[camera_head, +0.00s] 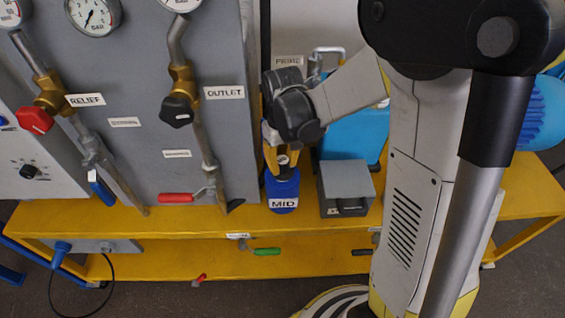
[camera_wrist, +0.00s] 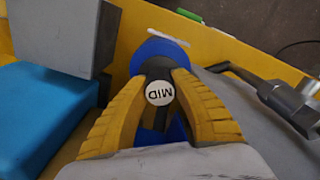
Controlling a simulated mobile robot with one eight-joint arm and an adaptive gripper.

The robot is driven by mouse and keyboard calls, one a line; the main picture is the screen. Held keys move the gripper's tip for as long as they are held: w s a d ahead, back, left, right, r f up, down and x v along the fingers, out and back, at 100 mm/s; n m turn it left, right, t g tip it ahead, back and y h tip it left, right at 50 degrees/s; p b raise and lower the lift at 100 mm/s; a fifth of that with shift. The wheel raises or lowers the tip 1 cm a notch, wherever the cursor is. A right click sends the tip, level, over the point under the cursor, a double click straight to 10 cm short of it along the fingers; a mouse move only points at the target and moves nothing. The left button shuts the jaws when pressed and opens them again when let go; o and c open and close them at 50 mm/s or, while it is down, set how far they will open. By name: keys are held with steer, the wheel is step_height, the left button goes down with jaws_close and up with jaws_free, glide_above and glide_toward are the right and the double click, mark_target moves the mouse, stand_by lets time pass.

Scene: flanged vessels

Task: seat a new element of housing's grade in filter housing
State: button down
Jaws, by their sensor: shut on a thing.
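The filter housing (camera_head: 281,188) is a blue cup with a white MID label on its front, standing on the yellow bench by the grey panel. Its blue rim and wall also show in the wrist view (camera_wrist: 158,50). My gripper (camera_head: 283,163) is directly above it, pointing down. In the wrist view its yellow fingers (camera_wrist: 160,88) are shut on a dark element (camera_wrist: 161,116) with a round white cap marked MID, matching the housing's label. The element is in line with the housing. Its lower end is hidden, so I cannot tell how deep it sits.
A grey box (camera_head: 346,187) stands close right of the housing, with a blue box (camera_head: 354,136) behind. The grey panel (camera_head: 140,165) at left carries pipes, an OUTLET valve (camera_head: 179,98) and a red lever (camera_head: 176,197). The bench front (camera_head: 230,222) is mostly clear.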

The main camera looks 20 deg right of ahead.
steer(key=shift+f+b, duration=0.35)
steer(key=shift+f, duration=0.35)
steer(key=c, duration=1.1)
jaws_free()
steer(key=shift+r, duration=0.1)
steer(key=shift+r, duration=0.1)
step_height(320, 180, up, 12)
steer(key=shift+f, duration=0.1)
steer(key=s+r+t, duration=0.1)
steer(key=s+t, duration=0.1)
steer(key=s, duration=0.2)
steer(key=s+r+m+t, duration=0.1)
steer(key=s+t, duration=0.1)
steer(key=s, duration=0.2)
steer(key=s+r+m+t, duration=0.1)
steer(key=s+t, duration=0.2)
steer(key=s, duration=0.1)
steer(key=shift+s+r, duration=0.25)
steer(key=shift+s, duration=0.15)
